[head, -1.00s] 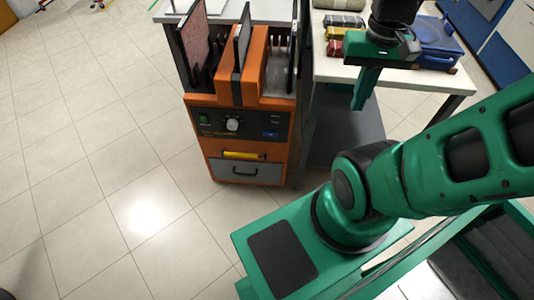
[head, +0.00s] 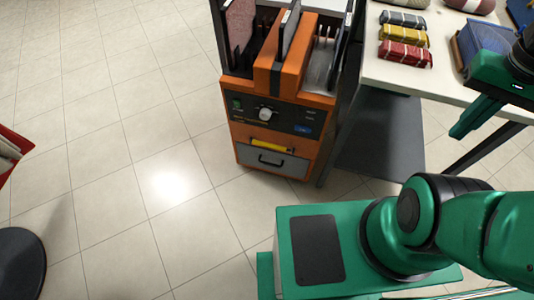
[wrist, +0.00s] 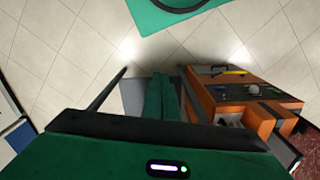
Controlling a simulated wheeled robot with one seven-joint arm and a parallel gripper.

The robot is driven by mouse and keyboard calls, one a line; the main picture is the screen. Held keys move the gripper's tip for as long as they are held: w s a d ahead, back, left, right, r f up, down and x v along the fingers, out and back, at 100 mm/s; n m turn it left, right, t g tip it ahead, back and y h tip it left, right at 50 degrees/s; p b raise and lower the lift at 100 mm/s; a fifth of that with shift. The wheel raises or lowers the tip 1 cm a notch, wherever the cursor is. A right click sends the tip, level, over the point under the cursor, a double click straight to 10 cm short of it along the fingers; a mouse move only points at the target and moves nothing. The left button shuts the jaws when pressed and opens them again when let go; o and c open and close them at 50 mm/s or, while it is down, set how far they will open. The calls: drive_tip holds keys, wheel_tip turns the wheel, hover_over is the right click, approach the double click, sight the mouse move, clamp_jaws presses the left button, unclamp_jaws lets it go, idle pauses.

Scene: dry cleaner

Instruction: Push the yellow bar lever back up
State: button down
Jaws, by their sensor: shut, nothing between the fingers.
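The yellow bar lever (head: 271,146) is on the front of the orange machine (head: 287,82), below the control panel and above the grey drawer (head: 272,162). It looks roughly level, tilted slightly. It also shows in the wrist view (wrist: 235,72), at the right. My gripper (head: 458,132) is at the right of the head view, beside the white table and well apart from the lever. In the wrist view, the green fingers (wrist: 162,98) are together and empty, pointing down to the left of the machine.
A white table (head: 395,75) right of the machine bears rolled cloths (head: 404,53) and a blue bin (head: 485,40). A dark lower shelf (head: 380,135) sits beneath it. A red container (head: 10,155) and dark round object (head: 20,262) are at left. Tiled floor before the machine is clear.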

drive_tip(key=w+a+f+n+h, duration=0.2)
drive_tip(key=w+a+f+n, duration=0.15)
drive_tip(key=w, duration=0.35)
drive_tip(key=w+a+f+n+h, duration=0.25)
drive_tip(key=w+f+n, duration=0.2)
drive_tip(key=w, duration=0.25)
drive_tip(key=w+a+f+n+h, duration=0.1)
drive_tip(key=w+a+f+n, duration=0.3)
drive_tip(key=w, duration=0.4)
drive_tip(key=w+a+f+n+t+h, duration=0.35)
drive_tip(key=a+f+n, duration=0.55)
drive_tip(key=a+f, duration=0.5)
drive_tip(key=s+a+f+n+t+y, duration=0.2)
drive_tip(key=s+a+f+n+t, duration=0.25)
drive_tip(key=a+f+n, duration=0.6)
drive_tip(key=s+a+f+n+t+y, duration=0.2)
drive_tip(key=s+a+f+n+t, duration=0.4)
drive_tip(key=f, duration=0.8)
drive_tip(key=g, duration=0.2)
approach(271, 146)
drive_tip(key=w+d+f, duration=0.1)
drive_tip(key=w+f, duration=0.3)
drive_tip(key=shift+w+d+f+n+y, duration=0.2)
drive_tip(key=shift+w+d+n+y, duration=0.1)
drive_tip(key=shift+w+n, duration=0.1)
